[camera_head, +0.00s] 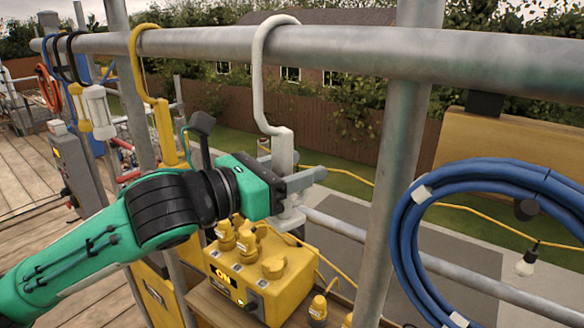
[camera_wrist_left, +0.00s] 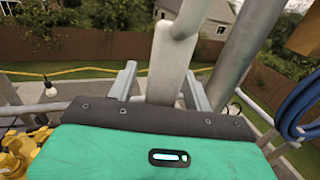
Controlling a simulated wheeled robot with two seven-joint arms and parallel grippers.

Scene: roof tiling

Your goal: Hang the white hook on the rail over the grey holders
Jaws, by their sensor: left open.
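The white hook (camera_head: 259,85) hangs with its curved top over the grey rail (camera_head: 345,50); its thicker lower stem points down. My left gripper (camera_head: 303,190) is at that lower stem, below the rail. In the left wrist view the stem (camera_wrist_left: 168,65) stands between the two spread fingers (camera_wrist_left: 160,88), with gaps at the sides. The gripper is open and does not grip the hook. I cannot pick out the grey holders with certainty. My right gripper is not in view.
A yellow hook (camera_head: 137,70) hangs on the rail to the left. An upright post (camera_head: 395,150) and a coiled blue cable (camera_head: 410,215) stand to the right. A yellow power box (camera_head: 285,270) with several sockets sits below the gripper.

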